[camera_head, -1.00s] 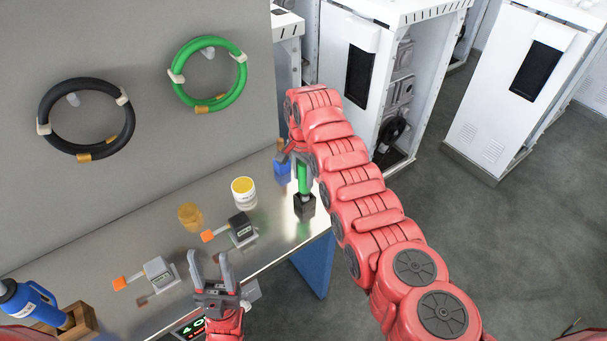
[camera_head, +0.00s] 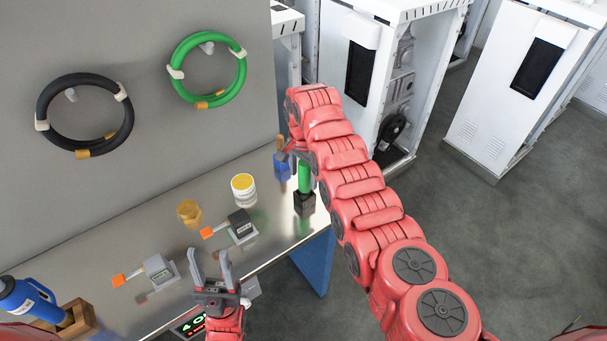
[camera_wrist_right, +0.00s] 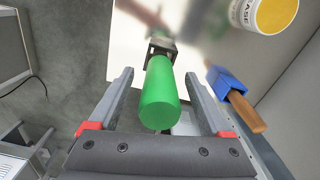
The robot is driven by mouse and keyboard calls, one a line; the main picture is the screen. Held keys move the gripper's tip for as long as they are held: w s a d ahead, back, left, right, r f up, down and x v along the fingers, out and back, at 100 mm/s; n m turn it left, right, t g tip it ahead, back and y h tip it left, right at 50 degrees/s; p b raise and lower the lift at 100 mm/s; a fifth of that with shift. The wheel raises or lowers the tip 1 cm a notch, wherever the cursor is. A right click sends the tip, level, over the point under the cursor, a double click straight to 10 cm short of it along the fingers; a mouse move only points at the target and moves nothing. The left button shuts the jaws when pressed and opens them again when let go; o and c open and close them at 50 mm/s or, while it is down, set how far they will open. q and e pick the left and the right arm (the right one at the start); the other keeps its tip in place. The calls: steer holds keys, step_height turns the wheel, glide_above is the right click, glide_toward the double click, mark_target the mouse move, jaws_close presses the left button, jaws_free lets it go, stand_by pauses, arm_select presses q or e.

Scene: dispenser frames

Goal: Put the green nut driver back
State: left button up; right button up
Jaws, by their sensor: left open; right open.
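The green nut driver (camera_head: 304,177) stands upright in a small black holder (camera_head: 304,202) near the right end of the metal table. In the right wrist view the green handle (camera_wrist_right: 159,95) points toward the camera, with the dark holder (camera_wrist_right: 161,47) beyond it. My right gripper (camera_head: 294,153) is at the handle; its fingers (camera_wrist_right: 160,88) are open on either side of the handle, with a gap on each side. My left gripper (camera_head: 211,262) is open and empty above the table's front edge.
A blue holder with a wooden-handled tool (camera_head: 282,165) stands close behind the nut driver. A white tub (camera_head: 244,188), amber jar (camera_head: 189,213), black device (camera_head: 241,226) and grey device (camera_head: 160,271) lie leftward.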

step_height(320, 180, up, 11)
steer(key=b, duration=0.3)
step_height(320, 180, up, 6)
steer(key=p, duration=0.5)
steer(key=shift+r, duration=0.15)
